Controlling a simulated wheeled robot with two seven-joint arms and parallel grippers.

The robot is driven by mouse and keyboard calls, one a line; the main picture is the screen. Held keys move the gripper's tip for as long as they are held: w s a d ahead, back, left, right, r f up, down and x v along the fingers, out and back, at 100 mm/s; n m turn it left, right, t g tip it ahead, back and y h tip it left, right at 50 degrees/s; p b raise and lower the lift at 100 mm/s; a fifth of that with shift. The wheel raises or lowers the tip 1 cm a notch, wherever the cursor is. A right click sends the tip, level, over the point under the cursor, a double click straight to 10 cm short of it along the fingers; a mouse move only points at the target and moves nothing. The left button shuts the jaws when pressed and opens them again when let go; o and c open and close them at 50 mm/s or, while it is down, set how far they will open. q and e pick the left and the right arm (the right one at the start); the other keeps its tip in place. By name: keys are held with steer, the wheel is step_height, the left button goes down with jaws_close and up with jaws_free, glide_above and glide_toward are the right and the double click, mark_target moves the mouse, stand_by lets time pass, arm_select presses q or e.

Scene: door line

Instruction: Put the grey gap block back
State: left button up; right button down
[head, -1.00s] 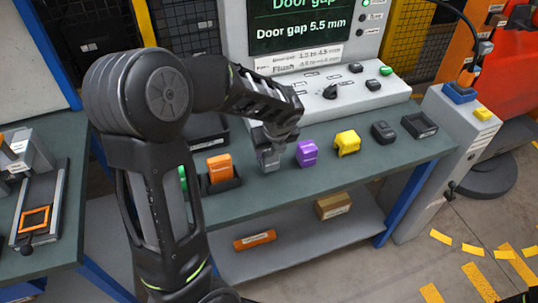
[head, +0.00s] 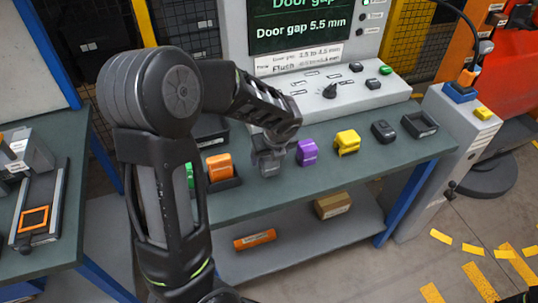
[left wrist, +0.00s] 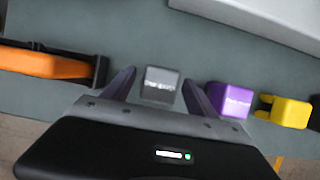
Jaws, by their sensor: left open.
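The grey gap block (left wrist: 161,84) stands on the green-grey bench top, between the orange block in its dark holder and the purple block. In the left wrist view it sits between the two fingers of my open left gripper (left wrist: 158,90), with bench surface visible on both sides of it. In the head view my left gripper (head: 268,158) hangs over the block's spot and mostly hides it. The purple block (head: 307,152) is just right of the gripper. The orange block (head: 219,167) is to its left. My right gripper is not in view.
A yellow block (head: 347,142), a dark block (head: 383,131) and an empty black holder (head: 419,124) stand farther right on the bench. A sloped control panel (head: 340,98) with a knob is behind. A screen reads "Door gap 5.5 mm".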

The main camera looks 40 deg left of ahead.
arm_select(q)
steer(key=shift+d+r, duration=0.1)
steer(key=shift+r, duration=0.4)
steer(key=v, duration=1.1)
